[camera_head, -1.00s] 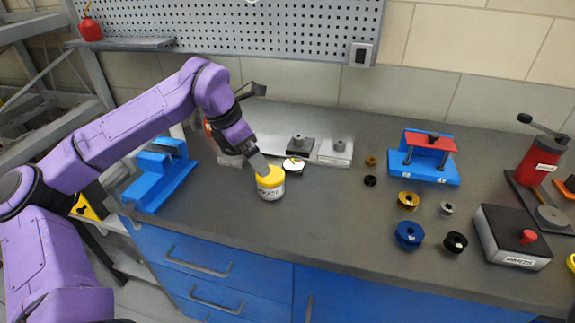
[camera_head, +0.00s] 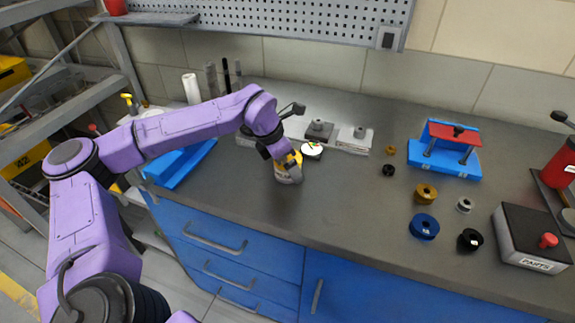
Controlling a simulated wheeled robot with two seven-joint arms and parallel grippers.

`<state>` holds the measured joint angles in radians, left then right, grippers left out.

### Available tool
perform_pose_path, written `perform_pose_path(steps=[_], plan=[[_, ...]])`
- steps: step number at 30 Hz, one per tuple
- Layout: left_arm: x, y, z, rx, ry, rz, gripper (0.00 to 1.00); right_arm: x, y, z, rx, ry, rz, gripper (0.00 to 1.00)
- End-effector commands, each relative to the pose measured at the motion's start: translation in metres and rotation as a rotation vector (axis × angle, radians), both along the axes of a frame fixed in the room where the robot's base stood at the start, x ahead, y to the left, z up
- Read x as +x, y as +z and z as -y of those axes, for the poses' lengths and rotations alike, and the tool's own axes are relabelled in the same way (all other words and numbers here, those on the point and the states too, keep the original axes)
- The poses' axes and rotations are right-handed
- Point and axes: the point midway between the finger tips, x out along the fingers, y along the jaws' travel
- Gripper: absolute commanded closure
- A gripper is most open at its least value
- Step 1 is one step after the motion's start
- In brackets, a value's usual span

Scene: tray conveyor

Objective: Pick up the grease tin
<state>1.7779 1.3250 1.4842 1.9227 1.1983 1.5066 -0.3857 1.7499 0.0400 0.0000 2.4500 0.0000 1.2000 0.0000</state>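The grease tin (camera_head: 287,178), white with a yellow top, stands on the grey workbench (camera_head: 340,205) near its front edge, left of centre. My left gripper (camera_head: 287,162) is down at the tin, with its fingers over the tin's upper part. The wrist and fingers hide much of the yellow lid and the label. I cannot tell whether the fingers are closed on it; no gap shows below the tin. My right gripper is not in view.
A round white dial (camera_head: 312,150) lies just behind the tin. A blue stand (camera_head: 181,163) is to the left. Blue (camera_head: 424,227), gold (camera_head: 426,194) and black (camera_head: 470,240) spools and a parts box (camera_head: 531,238) lie to the right. The bench is clear between tin and spools.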

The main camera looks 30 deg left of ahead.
Motion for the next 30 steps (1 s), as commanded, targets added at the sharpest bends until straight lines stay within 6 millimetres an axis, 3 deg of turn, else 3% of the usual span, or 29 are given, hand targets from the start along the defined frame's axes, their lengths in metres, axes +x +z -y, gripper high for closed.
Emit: perform_pose_path(steps=[1, 7, 17, 22, 30], plan=[[0.0, 0.0, 0.0, 0.0, 0.0, 0.0, 0.0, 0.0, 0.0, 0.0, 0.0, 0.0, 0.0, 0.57], [0.0, 0.0, 0.0, 0.0, 0.0, 0.0, 0.64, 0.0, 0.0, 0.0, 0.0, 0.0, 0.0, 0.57], [0.001, 0.005, 0.0, 0.0, -0.001, 0.002, 0.64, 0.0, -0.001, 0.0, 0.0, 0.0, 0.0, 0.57], [0.001, 0.03, 0.001, 0.0, -0.002, 0.007, 0.64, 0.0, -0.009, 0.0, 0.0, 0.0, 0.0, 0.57], [-0.061, 0.096, 0.004, -0.001, 0.0, 0.008, 0.64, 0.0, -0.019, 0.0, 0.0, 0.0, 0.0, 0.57]])
